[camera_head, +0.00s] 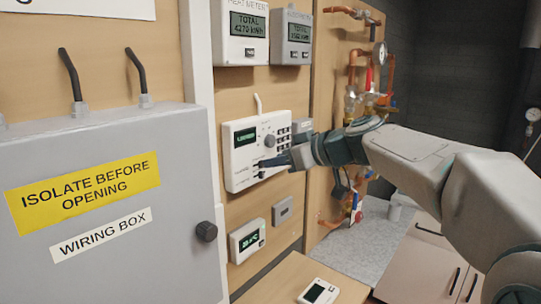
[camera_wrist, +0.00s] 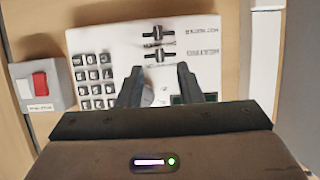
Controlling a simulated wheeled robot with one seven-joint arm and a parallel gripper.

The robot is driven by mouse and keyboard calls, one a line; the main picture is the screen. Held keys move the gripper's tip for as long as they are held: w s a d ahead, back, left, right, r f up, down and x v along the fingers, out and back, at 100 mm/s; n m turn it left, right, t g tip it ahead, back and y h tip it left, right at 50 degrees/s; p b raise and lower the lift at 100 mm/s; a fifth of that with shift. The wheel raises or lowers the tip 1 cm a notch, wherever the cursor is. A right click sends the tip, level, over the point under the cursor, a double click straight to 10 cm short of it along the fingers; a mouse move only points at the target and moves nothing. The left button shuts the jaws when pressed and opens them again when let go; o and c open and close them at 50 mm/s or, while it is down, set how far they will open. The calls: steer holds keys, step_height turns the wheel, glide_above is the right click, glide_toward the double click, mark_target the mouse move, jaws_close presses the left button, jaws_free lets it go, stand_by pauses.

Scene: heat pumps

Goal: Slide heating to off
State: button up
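The white controller (camera_head: 240,152) is on the wooden wall, with a lit green display, a round knob and a keypad. In the wrist view it appears turned over, with two dark sliders, an outer slider (camera_wrist: 158,35) and an inner slider (camera_wrist: 160,56). The labels beside them are too blurred to tell which is heating. My gripper (camera_head: 276,161) is at the controller's lower right part. In the wrist view my gripper (camera_wrist: 160,69) has its fingers apart, with the inner slider just beyond and between the tips. Nothing is held, and contact cannot be told.
A grey wiring box (camera_head: 110,270) stands out at the left. Two meters, a heat meter (camera_head: 242,35) and another (camera_head: 291,38), hang above. A small thermostat (camera_head: 247,240) is below. A box with a red switch (camera_wrist: 40,82) is beside the keypad. Pipes are right.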

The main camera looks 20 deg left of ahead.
mark_target(261, 164)
steer(key=shift+p+x, duration=0.35)
steer(key=shift+x, duration=1.3)
